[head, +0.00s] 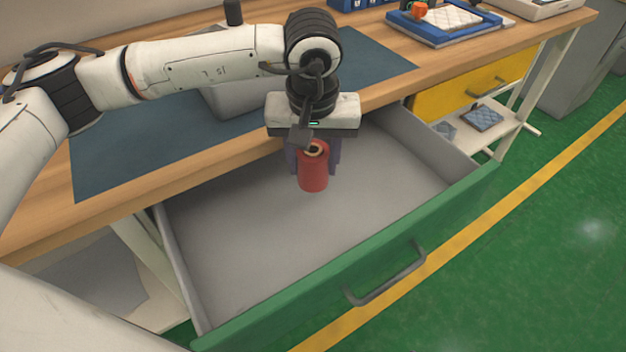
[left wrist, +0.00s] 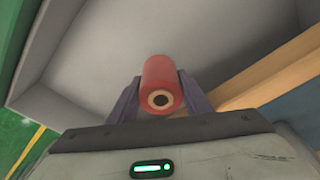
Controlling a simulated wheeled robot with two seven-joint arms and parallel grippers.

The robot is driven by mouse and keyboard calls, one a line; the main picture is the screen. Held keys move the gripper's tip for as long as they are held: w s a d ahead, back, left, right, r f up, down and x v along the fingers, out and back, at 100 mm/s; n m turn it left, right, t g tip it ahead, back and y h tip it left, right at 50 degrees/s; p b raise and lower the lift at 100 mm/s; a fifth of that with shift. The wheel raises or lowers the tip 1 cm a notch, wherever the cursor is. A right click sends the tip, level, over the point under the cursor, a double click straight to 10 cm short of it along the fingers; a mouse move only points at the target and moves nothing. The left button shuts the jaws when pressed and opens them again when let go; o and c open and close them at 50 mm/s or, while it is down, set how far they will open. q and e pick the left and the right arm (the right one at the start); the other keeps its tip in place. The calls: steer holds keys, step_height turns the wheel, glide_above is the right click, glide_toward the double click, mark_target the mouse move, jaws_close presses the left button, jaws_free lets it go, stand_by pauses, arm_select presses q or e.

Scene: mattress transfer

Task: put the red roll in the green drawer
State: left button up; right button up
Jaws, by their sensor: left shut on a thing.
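The red roll (head: 313,172) is upright between the fingers of my left gripper (head: 314,160), which is shut on it. In the left wrist view the red roll (left wrist: 161,80) shows between the two purple fingers of the left gripper (left wrist: 160,95), its end with a dark core facing the camera. The green drawer (head: 430,222) is pulled open, with a grey, empty inside. In the head view the roll and gripper are over the back part of the drawer. I cannot tell whether the roll touches the drawer floor. My right gripper is not in view.
The wooden workbench (head: 40,221) with a dark mat (head: 120,160) lies behind the drawer. A grey box (head: 228,102) stands on the mat. A yellow drawer (head: 470,84) is at right. A blue tray (head: 440,30) sits at the back right. The drawer interior is clear.

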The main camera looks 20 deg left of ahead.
mark_target(313, 182)
arm_select(q)
steer(key=shift+w+f, duration=0.1)
steer(key=shift+f, duration=2.55)
steer(key=shift+f+b, duration=0.2)
steer(key=shift+b, duration=0.15)
steer(key=o, duration=1.2)
steer(key=shift+o, duration=0.2)
steer(key=shift+r, duration=0.1)
steer(key=r, duration=0.4)
steer(key=s+r, duration=0.1)
steer(key=r, duration=0.3)
steer(key=s+r+p, duration=0.1)
steer(key=r, duration=0.3)
steer(key=shift+d, duration=0.35)
